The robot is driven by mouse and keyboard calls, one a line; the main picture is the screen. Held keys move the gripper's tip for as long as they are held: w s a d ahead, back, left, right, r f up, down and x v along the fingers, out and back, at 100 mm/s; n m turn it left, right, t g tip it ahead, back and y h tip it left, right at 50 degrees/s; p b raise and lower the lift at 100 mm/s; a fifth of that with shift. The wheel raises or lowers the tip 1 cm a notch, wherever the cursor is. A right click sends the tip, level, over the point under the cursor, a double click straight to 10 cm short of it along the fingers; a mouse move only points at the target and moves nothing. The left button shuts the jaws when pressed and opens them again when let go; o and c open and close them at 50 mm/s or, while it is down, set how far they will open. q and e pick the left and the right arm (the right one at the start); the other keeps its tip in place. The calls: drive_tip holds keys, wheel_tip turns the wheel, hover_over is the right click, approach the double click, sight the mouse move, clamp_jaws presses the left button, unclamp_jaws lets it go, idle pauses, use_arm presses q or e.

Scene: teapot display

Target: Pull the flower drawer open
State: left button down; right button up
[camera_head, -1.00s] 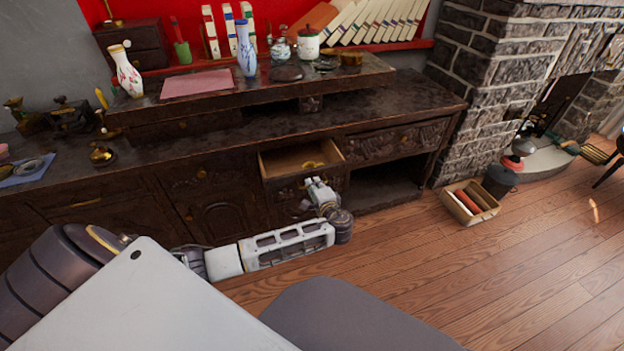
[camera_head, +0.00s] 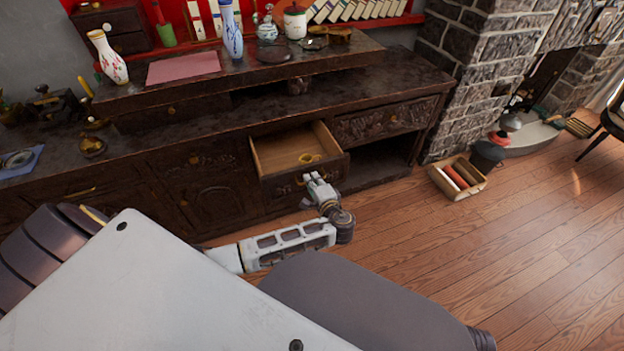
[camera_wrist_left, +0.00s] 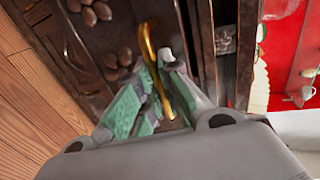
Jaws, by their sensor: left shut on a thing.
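The flower drawer (camera_head: 283,156) is a dark wooden drawer with a light wooden inside, pulled out from the cabinet front and standing open. A small golden object (camera_head: 308,158) lies in it near the front. My left gripper (camera_head: 316,180) is at the outer face of the drawer front. In the left wrist view my left gripper (camera_wrist_left: 158,90) is shut on a golden handle (camera_wrist_left: 148,48), with its green-padded fingers around it. Carved flower shapes (camera_wrist_left: 98,12) show on the dark wood beside the handle. My right gripper is not in view.
The dark cabinet (camera_head: 225,130) carries a pink mat (camera_head: 183,67), a blue vase (camera_head: 231,32) and a white flowered vase (camera_head: 107,58). A wooden crate (camera_head: 458,178) stands on the floor at the right. The wooden floor in front is clear.

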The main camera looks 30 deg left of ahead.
use_arm(q)
drive_tip(key=c, duration=1.6)
unclamp_jaws()
drive_tip(key=shift+o, duration=0.2)
drive_tip(key=v, duration=0.7)
drive_tip(key=shift+s+d, duration=0.15)
drive_tip(key=shift+s, duration=0.05)
drive_tip(key=shift+r, duration=0.1)
